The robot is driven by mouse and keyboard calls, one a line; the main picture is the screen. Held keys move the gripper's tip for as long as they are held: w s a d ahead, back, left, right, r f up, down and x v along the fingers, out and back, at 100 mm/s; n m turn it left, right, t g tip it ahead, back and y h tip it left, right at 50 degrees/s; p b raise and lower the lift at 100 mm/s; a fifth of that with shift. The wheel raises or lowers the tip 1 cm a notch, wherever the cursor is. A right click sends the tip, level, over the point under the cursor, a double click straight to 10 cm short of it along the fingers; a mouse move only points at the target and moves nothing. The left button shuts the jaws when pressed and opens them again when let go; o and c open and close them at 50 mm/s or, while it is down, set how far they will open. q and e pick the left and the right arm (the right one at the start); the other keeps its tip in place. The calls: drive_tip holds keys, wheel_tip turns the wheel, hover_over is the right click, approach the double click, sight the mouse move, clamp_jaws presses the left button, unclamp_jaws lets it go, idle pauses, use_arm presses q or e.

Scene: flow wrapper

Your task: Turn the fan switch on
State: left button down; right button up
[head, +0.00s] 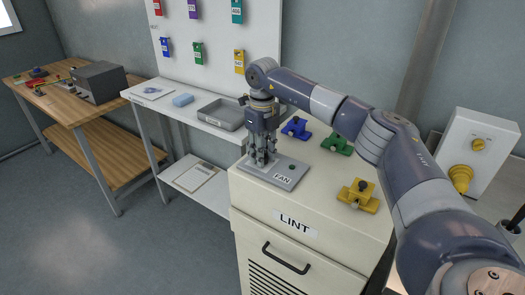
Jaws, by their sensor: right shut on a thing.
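The fan switch panel (296,170) is a grey plate marked FAN, lying on top of the cream LINT cabinet (340,232). A small dark green spot shows on the plate. My right gripper (259,160) points down over the left part of the plate and is shut on the fan switch. The fingers hide the switch, so I cannot tell which way it is set. My left gripper is out of view.
Blue (296,128), green (337,144) and yellow (358,196) fittings stand on the cabinet top. A white shelf unit (150,93) with a grey tray (222,114) and a wooden bench (62,107) are at the left.

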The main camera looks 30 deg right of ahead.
drive_tip(key=m+p, duration=0.1)
drive_tip(key=m, duration=0.2)
drive_tip(key=shift+r+m, duration=0.1)
drive_tip(key=shift+m, duration=0.3)
drive_tip(key=m+p, duration=0.2)
drive_tip(key=m, duration=0.2)
drive_tip(key=m+p, duration=0.1)
drive_tip(key=m, duration=0.3)
drive_tip(key=shift+m, duration=0.4)
drive_tip(key=shift+m+p, duration=0.5)
drive_tip(key=shift+m, duration=1.3)
drive_tip(key=o, duration=1)
drive_tip(key=shift+o, duration=0.2)
